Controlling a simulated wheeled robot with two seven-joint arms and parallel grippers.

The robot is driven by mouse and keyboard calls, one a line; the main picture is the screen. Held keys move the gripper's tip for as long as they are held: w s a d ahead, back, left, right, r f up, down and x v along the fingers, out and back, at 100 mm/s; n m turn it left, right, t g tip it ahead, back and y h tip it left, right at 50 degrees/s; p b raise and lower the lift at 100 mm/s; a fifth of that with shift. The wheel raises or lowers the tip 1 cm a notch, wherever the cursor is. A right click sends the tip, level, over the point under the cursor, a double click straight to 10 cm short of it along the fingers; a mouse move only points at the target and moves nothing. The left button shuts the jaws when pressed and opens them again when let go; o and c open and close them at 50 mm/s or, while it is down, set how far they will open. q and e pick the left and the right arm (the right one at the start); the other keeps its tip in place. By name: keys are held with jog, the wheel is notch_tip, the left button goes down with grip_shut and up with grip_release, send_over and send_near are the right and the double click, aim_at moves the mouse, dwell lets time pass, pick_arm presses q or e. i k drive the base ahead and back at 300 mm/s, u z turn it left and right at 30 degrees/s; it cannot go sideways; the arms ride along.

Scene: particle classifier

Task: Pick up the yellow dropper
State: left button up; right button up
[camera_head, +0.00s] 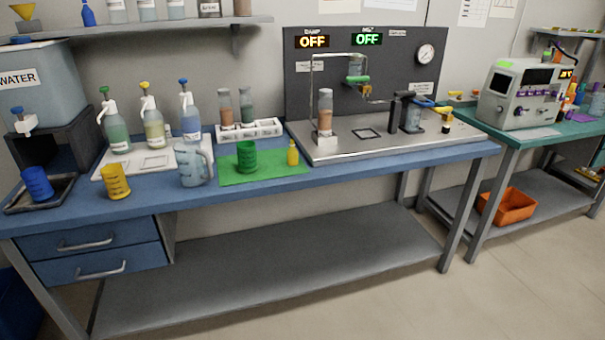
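The small yellow dropper (293,154) stands upright on the right part of the green mat (270,175) on the blue bench. A green cup (246,157) stands on the same mat to its left, a short gap away. Nothing touches or covers the dropper. Neither of my grippers is in view.
A clear pitcher (192,166), a yellow cup (115,182) and a blue cup (37,183) stand further left. A metal apparatus base (350,150) lies close right of the mat. A white vial rack (248,132) is behind. The bench front before the mat is clear.

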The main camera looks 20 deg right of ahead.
aim_at(292, 153)
jog(key=u, duration=0.2)
jog(key=k, duration=0.45)
jog(key=z, duration=1.6)
jog(key=i, duration=1.95)
jog(key=u, duration=0.55)
